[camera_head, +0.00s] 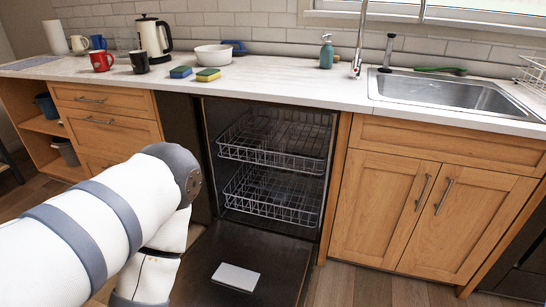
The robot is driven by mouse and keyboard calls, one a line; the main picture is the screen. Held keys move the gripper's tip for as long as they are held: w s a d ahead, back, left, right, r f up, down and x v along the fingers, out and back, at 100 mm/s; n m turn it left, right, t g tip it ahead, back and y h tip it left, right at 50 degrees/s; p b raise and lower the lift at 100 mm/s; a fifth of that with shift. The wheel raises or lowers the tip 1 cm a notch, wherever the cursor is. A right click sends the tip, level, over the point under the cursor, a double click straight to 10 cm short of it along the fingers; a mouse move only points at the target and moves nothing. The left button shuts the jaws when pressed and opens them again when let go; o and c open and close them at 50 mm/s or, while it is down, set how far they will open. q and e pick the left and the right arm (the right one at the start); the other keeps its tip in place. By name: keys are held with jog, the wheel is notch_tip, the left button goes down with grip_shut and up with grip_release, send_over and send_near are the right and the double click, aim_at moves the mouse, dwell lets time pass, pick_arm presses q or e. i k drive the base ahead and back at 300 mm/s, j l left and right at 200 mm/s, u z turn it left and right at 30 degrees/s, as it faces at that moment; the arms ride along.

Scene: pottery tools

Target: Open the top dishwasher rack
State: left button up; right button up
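The dishwasher stands open under the counter, with its door (255,262) folded down flat at the front. The top rack (272,148) is a grey wire basket inside the upper part of the tub. The bottom rack (270,193) sits below it, also inside the tub. Both racks look empty. My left arm comes in from the lower left and bends down in front of the dishwasher's left side. Its gripper is out of the picture. My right arm and gripper are not in view.
Wooden cabinets (432,205) stand right of the dishwasher and drawers (105,118) stand to the left. The counter (285,82) above holds mugs, a kettle (153,40), sponges (208,75), a white bowl (213,55) and a soap bottle (326,52). A pale rectangle (236,277) lies on the door.

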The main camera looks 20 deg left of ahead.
aim_at(282, 134)
jog(key=j+z, duration=0.2)
jog(key=j, duration=0.3)
jog(key=j+z, duration=0.25)
jog(key=j, duration=0.2)
jog(key=k+j+z, duration=0.2)
jog(key=j, duration=0.25)
jog(key=j+z, duration=0.2)
jog(key=j, duration=0.3)
jog(key=k+j+z, duration=0.2)
jog(key=j, duration=0.25)
jog(key=k+j+z, duration=0.1)
jog(key=j+z, duration=0.15)
jog(key=j, duration=0.15)
jog(key=j+z, duration=0.4)
jog(key=j, duration=0.3)
jog(key=k+j+z, duration=0.1)
jog(key=j+z, duration=0.3)
jog(key=j, duration=0.25)
jog(key=j+z, duration=0.35)
jog(key=j, duration=0.4)
jog(key=i, duration=0.05)
